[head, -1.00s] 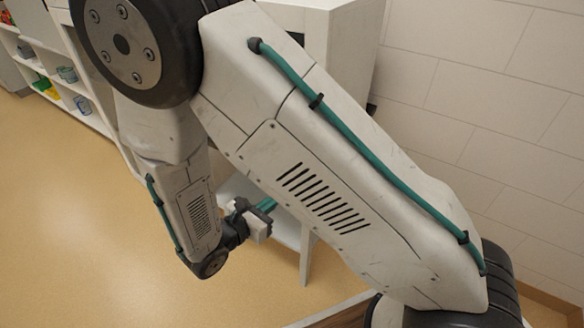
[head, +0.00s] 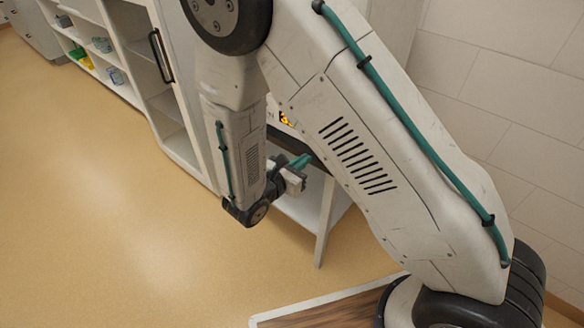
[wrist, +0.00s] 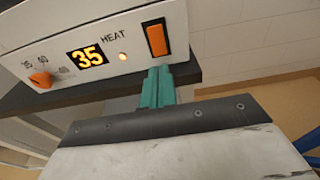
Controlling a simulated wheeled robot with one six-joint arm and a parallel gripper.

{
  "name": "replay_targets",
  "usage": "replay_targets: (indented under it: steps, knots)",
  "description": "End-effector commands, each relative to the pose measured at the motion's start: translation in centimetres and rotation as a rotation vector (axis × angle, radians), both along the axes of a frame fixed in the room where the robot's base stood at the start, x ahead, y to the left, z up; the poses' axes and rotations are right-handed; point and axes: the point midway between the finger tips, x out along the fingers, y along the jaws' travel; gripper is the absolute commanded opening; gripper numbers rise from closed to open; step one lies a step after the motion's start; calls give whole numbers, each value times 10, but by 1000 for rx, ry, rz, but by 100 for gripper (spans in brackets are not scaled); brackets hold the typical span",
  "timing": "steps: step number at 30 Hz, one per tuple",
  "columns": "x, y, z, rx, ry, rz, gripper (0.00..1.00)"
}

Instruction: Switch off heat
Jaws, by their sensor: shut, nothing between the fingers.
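The heater's white control panel (wrist: 95,40) fills the upper left of the wrist view. It carries the word HEAT, a display (wrist: 88,57) reading 35, a lit amber lamp (wrist: 122,56) and an orange rocker switch (wrist: 156,38) in a dark frame. My gripper's teal fingers (wrist: 159,72) are shut and empty, with their tips just below the switch in the picture. I cannot tell whether they touch the panel. In the head view my gripper (head: 301,161) is partly hidden by the wrist, and my arm covers most of the heater.
An orange dial (wrist: 40,79) with numbers around it sits at the panel's left. The unit stands on a dark-topped bench (wrist: 60,96). A white shelf unit (head: 165,105) stands left of my arm in the head view. The tan floor (head: 110,220) is open at left.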

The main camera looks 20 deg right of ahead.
Motion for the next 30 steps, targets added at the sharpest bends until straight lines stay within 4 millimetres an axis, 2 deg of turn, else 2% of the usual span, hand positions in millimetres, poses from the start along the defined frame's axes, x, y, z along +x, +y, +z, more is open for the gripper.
replay_targets:
  steps: [1, 6, 13, 26, 30]
  knots:
    - [6, -11, -2, 0, 1, -6, 0]
    - [26, -37, -6, 0, 0, -6, 0]
    - [40, -57, -10, 0, 0, -3, 0]
    - [43, -59, -10, -1, -1, 1, 0]
    - [45, -44, -12, -26, -18, 25, 0]
